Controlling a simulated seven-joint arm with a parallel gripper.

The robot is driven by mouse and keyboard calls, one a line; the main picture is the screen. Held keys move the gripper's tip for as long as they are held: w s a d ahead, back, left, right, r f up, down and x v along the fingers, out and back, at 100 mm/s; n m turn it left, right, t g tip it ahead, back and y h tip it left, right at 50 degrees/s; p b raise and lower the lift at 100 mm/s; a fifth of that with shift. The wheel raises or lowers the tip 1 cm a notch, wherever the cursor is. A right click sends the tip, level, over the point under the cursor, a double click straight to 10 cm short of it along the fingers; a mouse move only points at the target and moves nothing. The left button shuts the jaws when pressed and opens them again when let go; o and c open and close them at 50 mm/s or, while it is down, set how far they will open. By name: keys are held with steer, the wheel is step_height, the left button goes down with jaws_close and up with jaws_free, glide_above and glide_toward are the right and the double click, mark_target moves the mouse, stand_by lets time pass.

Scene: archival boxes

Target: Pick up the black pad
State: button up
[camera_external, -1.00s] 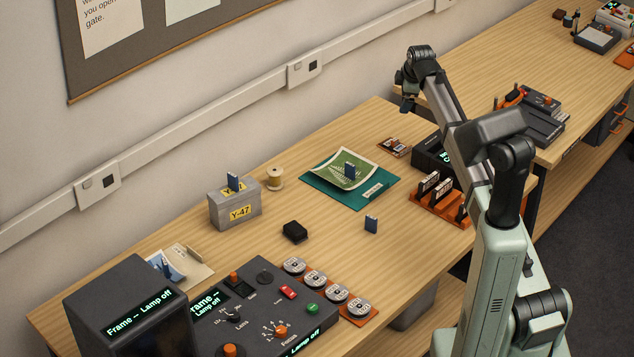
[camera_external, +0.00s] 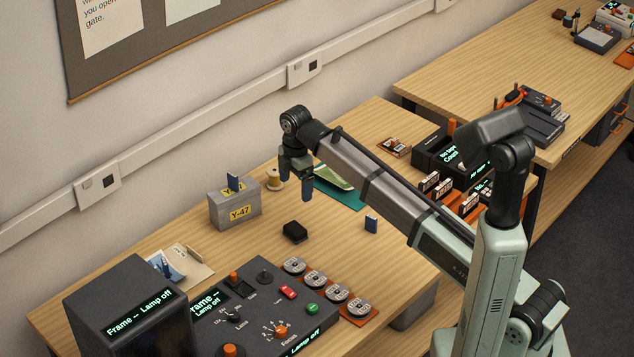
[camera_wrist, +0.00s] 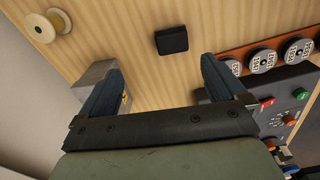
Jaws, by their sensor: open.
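The black pad (camera_external: 295,231) is a small dark block lying flat on the wooden table, between the grey Y-47 box and the control console. In the wrist view the black pad (camera_wrist: 172,40) lies ahead of the fingers, near the top middle. My gripper (camera_external: 294,193) hangs above the table, up and back from the pad, with its fingers pointing down. In the wrist view my gripper (camera_wrist: 160,85) shows two blue fingers spread wide with nothing between them. It is open and apart from the pad.
The grey Y-47 box (camera_external: 234,211) stands left of the pad, with a wooden spool (camera_external: 274,179) behind it. A small blue block (camera_external: 371,224) stands right of the pad. The console (camera_external: 262,308) and round reels (camera_external: 336,292) lie in front. Bare table surrounds the pad.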

steer(key=s+a, duration=0.1)
steer(key=s, duration=0.1)
glide_above(295, 227)
steer(key=shift+n, duration=0.3)
steer(key=f, duration=0.9)
steer(key=shift+a, duration=0.3)
steer(key=shift+d+f, duration=0.15)
steer(key=shift+f, duration=1.15)
steer(key=shift+d+f, duration=0.15)
steer(key=shift+f, duration=1.15)
steer(key=c, duration=1.1)
